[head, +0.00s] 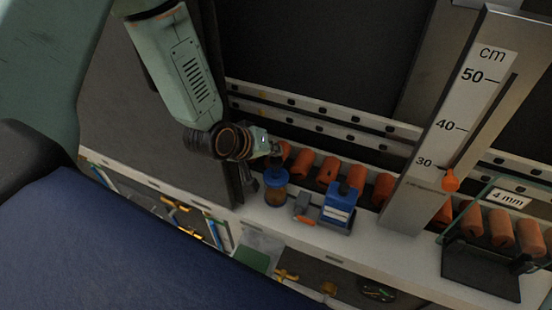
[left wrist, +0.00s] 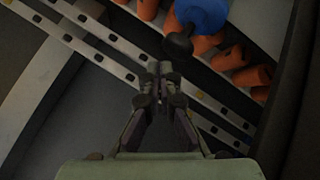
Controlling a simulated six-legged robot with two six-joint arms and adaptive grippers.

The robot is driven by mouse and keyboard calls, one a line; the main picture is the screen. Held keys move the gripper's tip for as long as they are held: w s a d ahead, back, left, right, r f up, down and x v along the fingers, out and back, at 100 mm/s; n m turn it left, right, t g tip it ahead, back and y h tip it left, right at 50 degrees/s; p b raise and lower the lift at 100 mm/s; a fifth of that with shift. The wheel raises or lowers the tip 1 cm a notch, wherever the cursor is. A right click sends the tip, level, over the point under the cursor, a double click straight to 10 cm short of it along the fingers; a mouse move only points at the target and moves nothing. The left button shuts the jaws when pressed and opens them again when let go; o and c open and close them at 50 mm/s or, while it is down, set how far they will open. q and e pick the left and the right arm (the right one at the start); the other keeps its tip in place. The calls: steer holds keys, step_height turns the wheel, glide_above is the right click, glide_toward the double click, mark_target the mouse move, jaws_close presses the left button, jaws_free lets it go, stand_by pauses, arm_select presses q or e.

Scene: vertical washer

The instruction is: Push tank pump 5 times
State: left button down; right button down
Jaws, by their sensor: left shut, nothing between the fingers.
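The tank pump (head: 276,188) looks like a small amber jar with a round blue top, standing on the white ledge. My left gripper (head: 274,150) is shut and empty, just above and behind the blue top in the head view. In the left wrist view the blue top (left wrist: 205,14) and a dark round knob (left wrist: 178,45) show at the upper edge. The shut fingertips (left wrist: 160,72) are just below the knob in that picture, with a small gap between them. The tank's lower body is hidden there. My right gripper is not in view.
A blue and white device (head: 340,208) and a grey-orange tool (head: 306,208) stand right of the tank. Orange rollers (head: 328,171) line the rail behind. A centimetre scale post (head: 445,130) rises at the right, beside a glass-sided stand (head: 482,270).

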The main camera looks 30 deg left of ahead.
mark_target(276, 160)
arm_select(q)
steer(key=shift+f, duration=0.45)
steer(key=shift+s+f+b, duration=0.1)
steer(key=shift+f+b, duration=1.15)
stand_by(1.3)
stand_by(0.3)
steer(key=shift+r+p, duration=1.55)
steer(key=shift+r, duration=0.1)
step_height(276, 160, up, 5)
steer(key=p, duration=0.4)
steer(key=shift+r+p, duration=0.1)
steer(key=shift+p, duration=0.25)
stand_by(1.0)
